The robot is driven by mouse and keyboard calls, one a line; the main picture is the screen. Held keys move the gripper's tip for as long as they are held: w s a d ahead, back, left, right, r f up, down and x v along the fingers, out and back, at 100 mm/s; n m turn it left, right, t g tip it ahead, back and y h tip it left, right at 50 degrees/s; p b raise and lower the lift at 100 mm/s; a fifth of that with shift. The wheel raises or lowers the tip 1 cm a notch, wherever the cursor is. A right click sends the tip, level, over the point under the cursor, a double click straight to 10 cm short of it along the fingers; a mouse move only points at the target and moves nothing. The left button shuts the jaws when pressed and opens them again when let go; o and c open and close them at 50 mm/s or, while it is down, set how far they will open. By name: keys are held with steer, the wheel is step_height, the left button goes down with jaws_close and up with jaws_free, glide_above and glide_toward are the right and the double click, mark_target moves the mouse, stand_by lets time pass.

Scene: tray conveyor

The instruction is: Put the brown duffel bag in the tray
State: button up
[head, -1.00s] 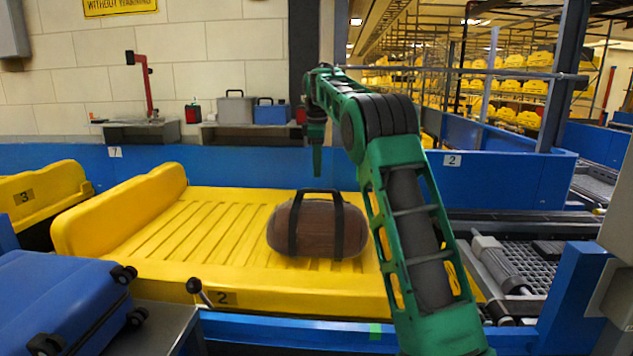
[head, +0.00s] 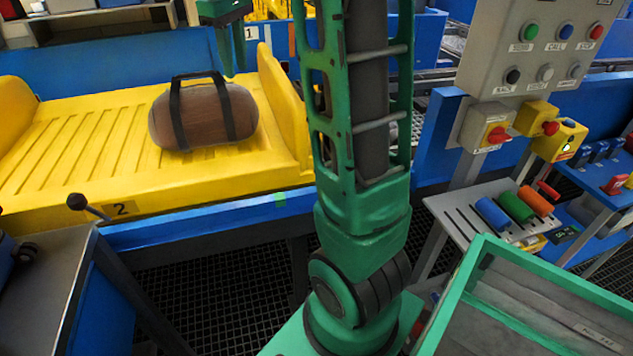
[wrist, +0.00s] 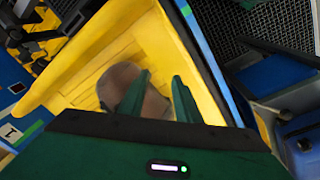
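The brown duffel bag (head: 202,115) lies on the ribbed floor of the yellow tray (head: 70,150), near the tray's raised right end. Its dark handles stand up. In the wrist view the bag (wrist: 152,100) shows partly behind the fingers, inside the yellow tray (wrist: 85,75). My gripper (head: 228,68) hangs fingers down behind or above the bag's right part in the head view, apart from it. In the wrist view my gripper (wrist: 158,85) has its two green fingers spread, with nothing held between them.
A blue rail (head: 200,218) with a green mark runs along the tray's front. A lever (head: 78,202) stands at the left. A button panel (head: 545,50) and a shelf with coloured rollers (head: 515,207) are at the right. A blue suitcase (wrist: 300,140) shows in the wrist view.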

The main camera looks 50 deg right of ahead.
steer(key=s+a+f+m, duration=0.2)
steer(key=s+f, duration=0.3)
steer(key=s, duration=0.5)
steer(key=s+a+f+m, duration=0.3)
steer(key=s+f+m, duration=0.1)
steer(key=s, duration=0.7)
steer(key=s+a+f+m+g+y, duration=0.1)
steer(key=s+a+f+m, duration=0.1)
steer(key=s+f, duration=0.5)
steer(key=s+m, duration=0.1)
steer(key=s, duration=0.3)
steer(key=shift+a, duration=0.2)
steer(key=shift+s, duration=0.1)
steer(key=shift+w+f, duration=0.3)
steer(key=shift+w, duration=0.3)
